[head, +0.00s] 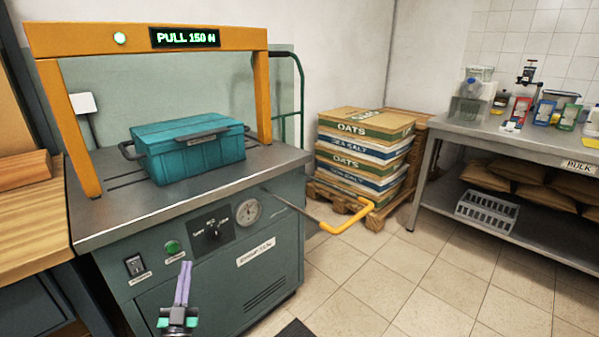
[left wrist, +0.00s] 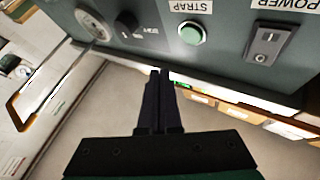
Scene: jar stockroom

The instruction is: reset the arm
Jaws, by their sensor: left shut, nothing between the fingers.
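My left gripper (head: 184,268) shows at the bottom of the head view, in front of the strapping machine's (head: 268,290) front panel. Its fingers point up and are shut together with nothing between them. In the left wrist view the dark closed fingers (left wrist: 157,78) point at the lower edge of the panel. The green strap button (left wrist: 192,35) and the power switch (left wrist: 266,45) are beyond and to the right of the fingertips. My right gripper does not show.
A teal lidded crate (head: 196,158) stands on the machine top under the orange arch (head: 262,105). A yellow-ended handle (head: 345,222) sticks out at the machine's right. Stacked sacks (head: 360,165) and a steel bench (head: 480,133) stand beyond. The tiled floor between is clear.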

